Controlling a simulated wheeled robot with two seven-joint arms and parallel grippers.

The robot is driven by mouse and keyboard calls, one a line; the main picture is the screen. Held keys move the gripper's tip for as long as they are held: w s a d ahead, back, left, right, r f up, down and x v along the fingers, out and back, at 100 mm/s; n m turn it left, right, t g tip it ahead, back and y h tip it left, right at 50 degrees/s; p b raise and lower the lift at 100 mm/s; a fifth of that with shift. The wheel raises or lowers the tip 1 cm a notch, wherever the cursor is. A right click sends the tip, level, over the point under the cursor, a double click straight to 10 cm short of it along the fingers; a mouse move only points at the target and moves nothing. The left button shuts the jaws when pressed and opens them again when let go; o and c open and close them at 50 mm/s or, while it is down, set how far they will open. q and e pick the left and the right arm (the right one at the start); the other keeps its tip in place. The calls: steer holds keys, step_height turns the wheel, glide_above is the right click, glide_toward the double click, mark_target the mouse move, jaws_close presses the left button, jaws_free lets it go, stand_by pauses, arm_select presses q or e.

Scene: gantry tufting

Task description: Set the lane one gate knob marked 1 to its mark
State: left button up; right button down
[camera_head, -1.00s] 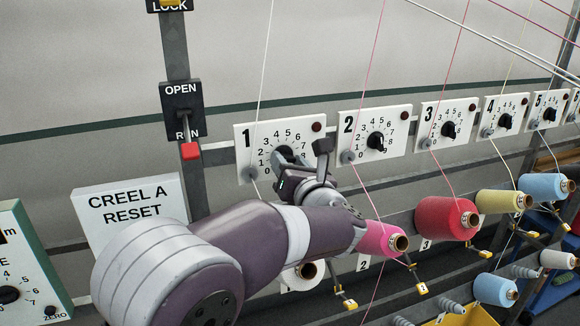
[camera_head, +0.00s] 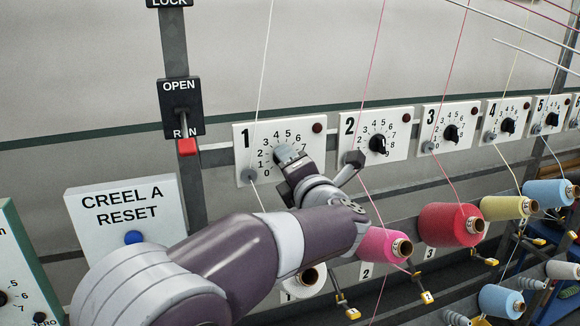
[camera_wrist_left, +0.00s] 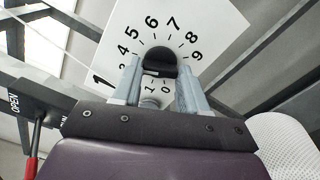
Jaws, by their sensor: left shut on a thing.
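The lane one gate plate (camera_head: 307,137) is a white panel marked 1 with a numbered dial and a small dark red lamp. My left gripper (camera_head: 290,158) is at the middle of this dial and hides the knob in the head view. In the left wrist view, the black gate knob (camera_wrist_left: 158,60) sits between the two grey fingers of my left gripper (camera_wrist_left: 160,86), which are shut on it. The dial numbers show around it. I cannot tell which number the knob points to. My right gripper is not in view.
Plates for lanes 2 (camera_head: 377,160), 3 (camera_head: 429,150) and beyond run to the right. Below are pink (camera_head: 378,243) and red (camera_head: 446,224) yarn cones. An OPEN/RUN lever (camera_head: 187,146) and the creel A reset panel (camera_head: 150,208) stand left. Yarns run close by.

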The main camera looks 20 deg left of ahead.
arm_select(q)
steer(key=shift+m, duration=0.9)
steer(key=o, duration=1.1)
steer(key=shift+c, duration=0.2)
steer(key=b+v, duration=0.5)
steer(key=v, duration=0.7)
steer(key=shift+s+d+b, duration=0.15)
steer(key=shift+s+b, duration=0.05)
steer(key=shift+b, duration=0.1)
